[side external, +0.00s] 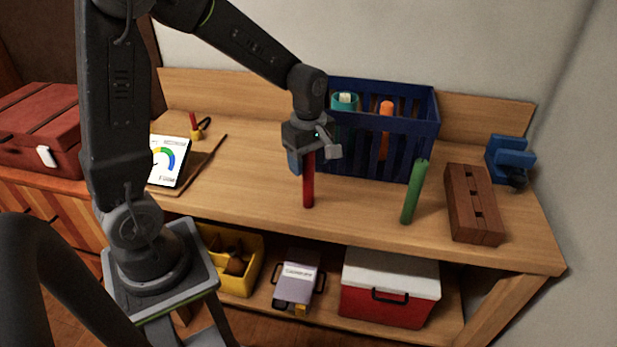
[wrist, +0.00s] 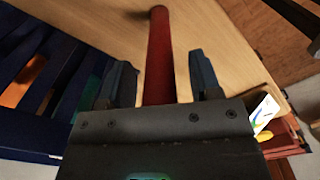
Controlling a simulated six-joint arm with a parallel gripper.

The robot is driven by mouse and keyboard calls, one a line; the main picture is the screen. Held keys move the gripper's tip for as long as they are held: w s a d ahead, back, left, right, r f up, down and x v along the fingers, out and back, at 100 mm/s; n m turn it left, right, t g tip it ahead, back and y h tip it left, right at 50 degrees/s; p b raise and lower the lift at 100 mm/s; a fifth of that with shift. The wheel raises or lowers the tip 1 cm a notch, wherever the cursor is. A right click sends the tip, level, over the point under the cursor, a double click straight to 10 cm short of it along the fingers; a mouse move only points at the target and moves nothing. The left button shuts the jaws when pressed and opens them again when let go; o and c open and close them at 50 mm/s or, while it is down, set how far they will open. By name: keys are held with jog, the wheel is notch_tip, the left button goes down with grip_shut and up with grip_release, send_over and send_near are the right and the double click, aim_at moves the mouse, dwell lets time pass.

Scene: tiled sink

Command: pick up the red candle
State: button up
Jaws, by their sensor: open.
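The red candle (side external: 308,185) stands upright on the wooden workbench (side external: 250,178), in front of the blue crate. In the wrist view the red candle (wrist: 159,55) runs up between the two fingers. My gripper (side external: 302,165) is above and around the candle's upper part, pointing down. In the wrist view my gripper (wrist: 162,78) is open, with a gap between each finger and the candle. The candle's top is hidden behind the gripper body.
A blue crate (side external: 425,140) with an orange item (side external: 386,115) stands close behind. A green candle (side external: 414,190) and a brown block with holes (side external: 472,205) are to the right. A tablet (side external: 168,160) is to the left. The bench front is clear.

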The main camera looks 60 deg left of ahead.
grip_shut()
dwell(0.3)
jog(key=shift+r, duration=0.1)
